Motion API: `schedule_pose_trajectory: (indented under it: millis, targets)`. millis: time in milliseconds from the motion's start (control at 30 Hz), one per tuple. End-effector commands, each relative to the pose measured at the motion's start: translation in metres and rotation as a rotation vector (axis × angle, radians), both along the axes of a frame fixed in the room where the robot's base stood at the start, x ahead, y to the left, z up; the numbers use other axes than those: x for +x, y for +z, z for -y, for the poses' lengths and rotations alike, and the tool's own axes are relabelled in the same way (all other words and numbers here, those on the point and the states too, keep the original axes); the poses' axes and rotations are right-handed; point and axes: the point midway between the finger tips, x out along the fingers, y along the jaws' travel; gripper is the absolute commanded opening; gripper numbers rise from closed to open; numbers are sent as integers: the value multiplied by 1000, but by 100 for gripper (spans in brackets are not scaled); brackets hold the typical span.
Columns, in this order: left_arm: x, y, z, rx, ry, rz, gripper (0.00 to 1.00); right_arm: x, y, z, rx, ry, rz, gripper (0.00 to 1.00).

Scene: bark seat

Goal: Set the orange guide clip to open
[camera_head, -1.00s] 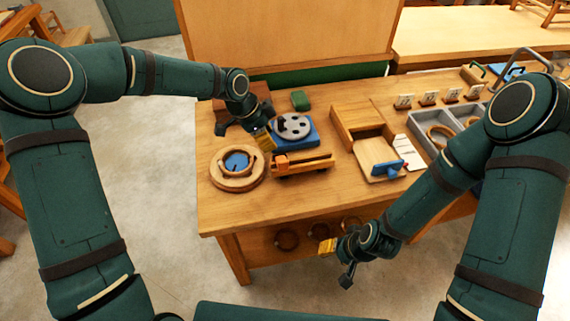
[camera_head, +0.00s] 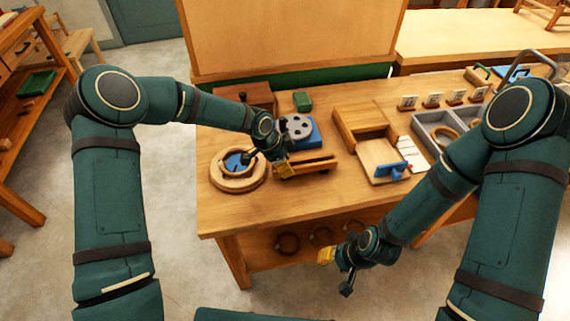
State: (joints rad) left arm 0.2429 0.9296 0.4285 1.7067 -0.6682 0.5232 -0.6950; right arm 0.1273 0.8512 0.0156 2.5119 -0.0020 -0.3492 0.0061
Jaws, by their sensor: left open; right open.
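A wooden rail block (camera_head: 312,165) lies on the workbench in front of the blue base. The orange guide clip sits at its left end (camera_head: 286,171), mostly hidden behind my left gripper, so its setting cannot be told. My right gripper (camera_head: 337,272) is open and empty, in front of the bench's front edge.
The round wooden ring with a blue centre (camera_head: 236,184) stands left of the rail. A blue base (camera_head: 313,138) with a grey disc is behind it. A wooden box with a blue handle (camera_head: 380,160) and grey trays (camera_head: 425,124) stand right. The bench front is clear.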

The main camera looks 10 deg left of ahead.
Motion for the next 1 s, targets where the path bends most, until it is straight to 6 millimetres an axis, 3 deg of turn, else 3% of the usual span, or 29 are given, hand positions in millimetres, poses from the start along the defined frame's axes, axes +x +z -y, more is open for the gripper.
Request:
schedule_pose_trajectory:
  millis: [233, 333, 367, 1000]
  targets:
    - [0, 0, 0, 0, 0, 0, 41, 0, 0, 0, 0, 0, 0, 47]
    - [0, 0, 0, 0, 0, 0, 6, 0, 0, 0, 0, 0, 0, 47]
    - [0, 0, 0, 0, 0, 0, 0, 0, 0, 0, 0, 0, 0, 47]
    - [-5, 1, 0, -10, 1, -30, 0, 1, 4, 0, 0, -2, 3, 47]
